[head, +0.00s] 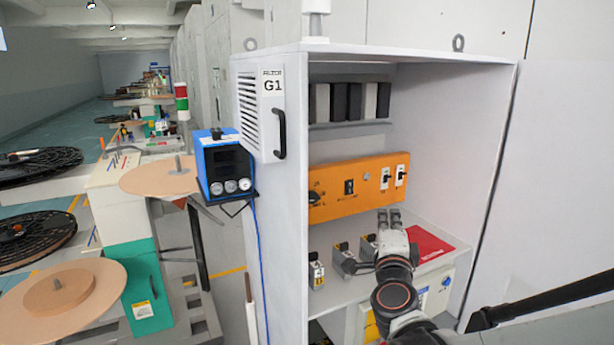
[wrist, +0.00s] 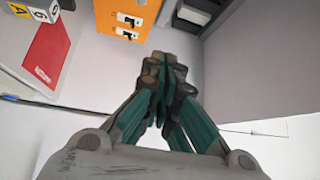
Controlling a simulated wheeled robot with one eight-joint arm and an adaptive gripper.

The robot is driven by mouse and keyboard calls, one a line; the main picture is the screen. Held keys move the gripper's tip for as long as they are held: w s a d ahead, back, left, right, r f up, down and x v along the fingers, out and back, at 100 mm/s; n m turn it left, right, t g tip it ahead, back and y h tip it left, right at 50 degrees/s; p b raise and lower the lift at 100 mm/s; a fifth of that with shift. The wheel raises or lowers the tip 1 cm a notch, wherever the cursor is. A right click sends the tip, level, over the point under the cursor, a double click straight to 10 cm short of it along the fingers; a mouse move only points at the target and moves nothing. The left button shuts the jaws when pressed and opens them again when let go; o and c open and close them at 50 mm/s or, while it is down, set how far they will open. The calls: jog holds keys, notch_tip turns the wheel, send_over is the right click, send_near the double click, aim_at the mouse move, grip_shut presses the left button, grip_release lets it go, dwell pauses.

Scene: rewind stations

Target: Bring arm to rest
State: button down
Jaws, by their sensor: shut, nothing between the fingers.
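My gripper (head: 390,218) is inside the open cabinet in the head view, above the shelf and in front of the orange panel. In the wrist view my gripper (wrist: 164,68) has its fingers together, with nothing between them. My arm reaches in from the lower right of the head view. The fingers look apart from the orange panel (head: 335,188), which carries several switches. Part of this panel also shows at the top of the wrist view (wrist: 117,42).
The white cabinet (head: 275,215) marked G1 has side walls close around my arm. A blue gauge box (head: 222,165) hangs outside on the left. Reels (head: 62,290) stand farther left.

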jog(key=s+a+n+g+y, duration=0.4)
jog(key=s+a+n+y, duration=0.3)
jog(key=n, duration=0.6)
jog(key=s+d+f+n+g+h, duration=0.1)
jog(key=s+d+f+n+g, duration=0.2)
jog(key=s+f, duration=0.3)
jog(key=s+d+f+n+g+h, duration=0.2)
jog(key=s+d+f+g, duration=0.3)
jog(key=s, duration=0.9)
jog(key=shift+d+f+n, duration=0.45)
jog(key=shift+d+n, duration=0.05)
jog(key=shift+n, duration=0.1)
